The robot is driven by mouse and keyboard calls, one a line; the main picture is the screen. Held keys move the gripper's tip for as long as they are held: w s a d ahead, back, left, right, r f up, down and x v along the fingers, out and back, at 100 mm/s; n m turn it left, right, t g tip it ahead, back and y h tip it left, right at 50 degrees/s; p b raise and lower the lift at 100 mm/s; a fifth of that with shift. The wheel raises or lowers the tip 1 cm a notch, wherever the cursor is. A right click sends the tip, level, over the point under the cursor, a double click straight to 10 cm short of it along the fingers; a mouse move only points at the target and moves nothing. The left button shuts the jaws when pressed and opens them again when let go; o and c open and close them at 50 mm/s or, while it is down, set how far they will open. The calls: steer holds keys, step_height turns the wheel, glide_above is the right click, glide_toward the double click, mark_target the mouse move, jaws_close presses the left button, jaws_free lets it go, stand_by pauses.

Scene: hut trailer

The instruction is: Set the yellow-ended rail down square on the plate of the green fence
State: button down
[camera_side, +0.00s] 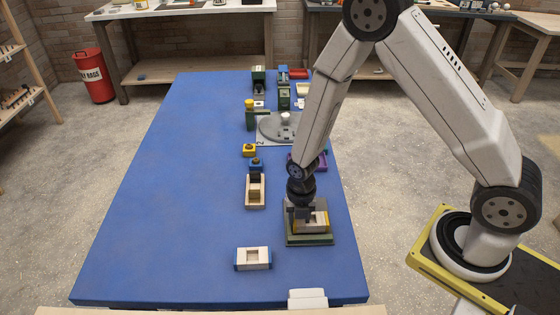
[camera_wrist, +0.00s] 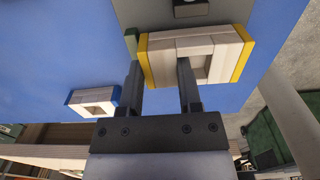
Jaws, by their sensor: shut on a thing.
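The yellow-ended rail (camera_side: 318,229) is a pale block with a square opening in it and a yellow piece at each end. My gripper (camera_side: 300,212) is shut on it, with the fingers pointing down. In the wrist view the rail (camera_wrist: 222,45) sits at the fingertips (camera_wrist: 161,65). The green fence (camera_side: 318,241) has a grey plate, mostly covered by the rail and gripper; a bare part of the plate shows in the wrist view (camera_wrist: 235,12). The rail is over or on the plate. I cannot tell whether its underside touches.
A blue-ended rail (camera_side: 253,258) lies on the blue table (camera_side: 170,200), left of the fence. A wooden tray (camera_side: 255,205) and small yellow and blue blocks (camera_side: 256,165) stand farther back. A grey disc (camera_side: 275,128) and several green parts are beyond. The table's left is clear.

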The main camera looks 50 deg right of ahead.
steer(key=shift+f, duration=0.45)
steer(key=shift+f, duration=0.15)
steer(key=shift+c, duration=1.4)
jaws_free()
step_height(320, 180, up, 12)
steer(key=shift+r, duration=0.2)
